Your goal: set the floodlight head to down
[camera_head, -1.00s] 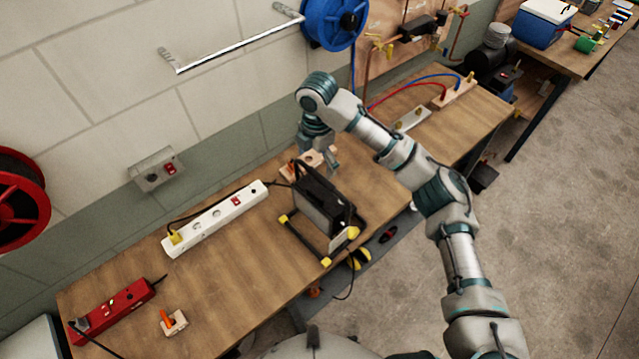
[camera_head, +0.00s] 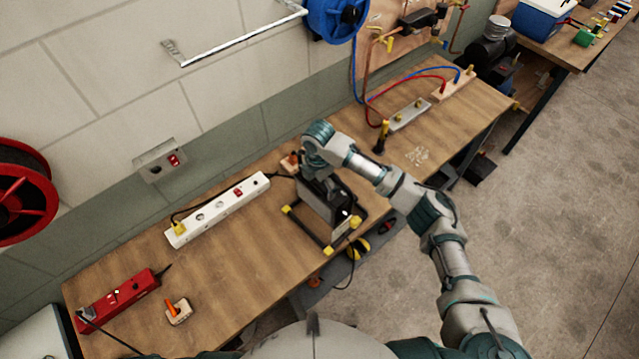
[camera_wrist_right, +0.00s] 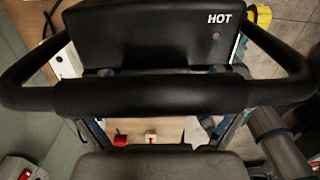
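The floodlight (camera_head: 322,205) stands on the workbench on a black tubular frame with yellow feet. Its dark head is partly hidden by my right arm, so its exact tilt is hard to tell. In the right wrist view the head (camera_wrist_right: 150,35), marked HOT, fills the top. A black tubular bar (camera_wrist_right: 150,95) crosses in front of it. My right gripper (camera_head: 317,182) is right over the head, its fingertips hidden in the head view. In the wrist view its two fingers stand apart, partly behind the bar. Contact cannot be told. My left gripper is out of view.
A white power strip (camera_head: 217,210) lies left of the floodlight. A red power strip (camera_head: 118,300) and a small block with an orange lever (camera_head: 178,310) are at the bench's left end. A wooden block (camera_head: 290,162) sits behind the floodlight. Hoses and fittings occupy the right end.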

